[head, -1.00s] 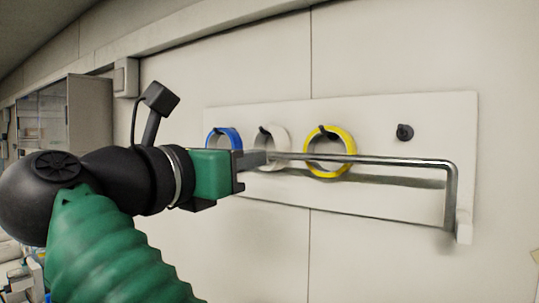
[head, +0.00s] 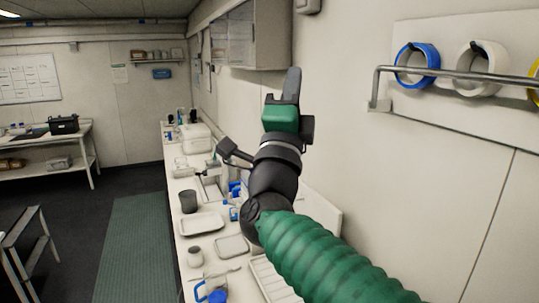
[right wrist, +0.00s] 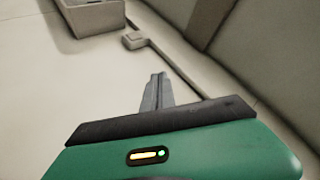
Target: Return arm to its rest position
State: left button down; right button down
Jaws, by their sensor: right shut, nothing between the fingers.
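My right arm comes in from the lower right of the head view, with a green ribbed sleeve and a black wrist. My right gripper (head: 293,84) points up in front of the wall, below and beside the wall cabinet. Its fingers are together with nothing between them. The right wrist view also shows the closed grey fingers (right wrist: 158,90), with only wall and cabinet beyond. My left gripper is not in view.
A metal rail (head: 440,70) juts from the wall panel at right, before blue (head: 417,64) and white (head: 481,68) tape rolls. A cluttered bench (head: 185,240) runs along the wall below the arm. A wall cabinet (head: 262,35) hangs above. Open floor (head: 135,235) lies left.

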jog(key=w+a+f+n+g+y, duration=0.2)
jog(key=w+f+n+y, duration=0.2)
jog(key=f+n+y, duration=0.5)
jog(key=s+d+f+n+g, duration=0.1)
jog(key=d+f+n+g, duration=0.15)
jog(key=f, duration=0.75)
jog(key=d+f+n+g, duration=0.1)
jog(key=f+n+g, duration=0.25)
jog(key=f, duration=0.65)
jog(key=s+d+f+n+g, duration=0.1)
jog(key=d+f+n+g, duration=0.15)
jog(key=f, duration=0.85)
jog(key=s+d+f+n+g+h, duration=0.1)
jog(key=s+d+f+g, duration=0.2)
jog(key=s+f, duration=0.5)
jog(key=s+d+f+n+g+h, duration=0.1)
jog(key=s+d+f+g, duration=0.3)
jog(key=s+f, duration=0.4)
jog(key=s+d+f+n+g, duration=0.1)
jog(key=s+d+f+g, duration=0.3)
jog(key=s+f, duration=0.5)
jog(key=shift+s+d+g+h, duration=0.2)
jog(key=shift+s+g+h, duration=0.25)
jog(key=shift+s, duration=0.45)
jog(key=shift+f, duration=0.1)
